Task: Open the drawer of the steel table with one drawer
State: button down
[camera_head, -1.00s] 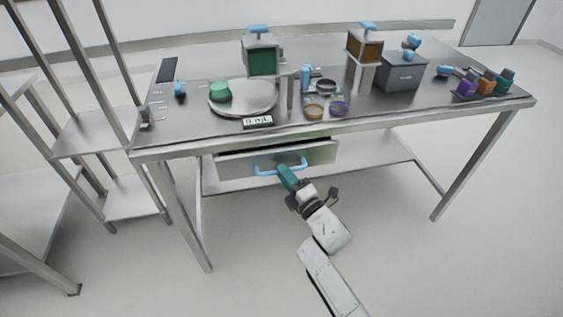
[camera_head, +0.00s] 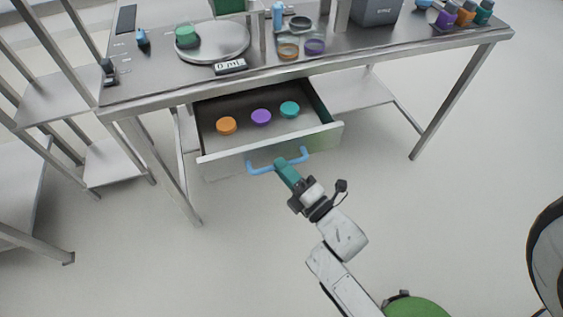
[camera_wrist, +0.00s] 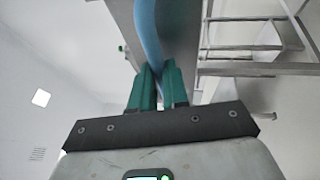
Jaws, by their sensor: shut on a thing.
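The steel table (camera_head: 370,58) stands ahead of me with its one drawer (camera_head: 212,146) pulled well out under the top. Inside the drawer lie an orange round piece (camera_head: 227,125), a purple one (camera_head: 261,117) and a teal one (camera_head: 289,109). The drawer's blue handle (camera_head: 262,167) is on its front panel. My gripper (camera_head: 284,166) is shut on the handle near its middle-right part. In the wrist view the green fingers (camera_wrist: 157,88) close around the blue handle (camera_wrist: 148,35).
On the tabletop are a round steel plate (camera_head: 211,50) with a green piece (camera_head: 187,38), a display (camera_head: 230,66), rings, a grey box (camera_head: 375,10) and several bottles (camera_head: 465,14). A steel rack (camera_head: 60,95) stands at the left. The floor in front is clear.

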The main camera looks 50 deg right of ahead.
jog(key=c, duration=1.1)
grip_release()
jog(key=b+v, duration=0.1)
jog(key=v, duration=1)
jog(key=shift+w, duration=0.1)
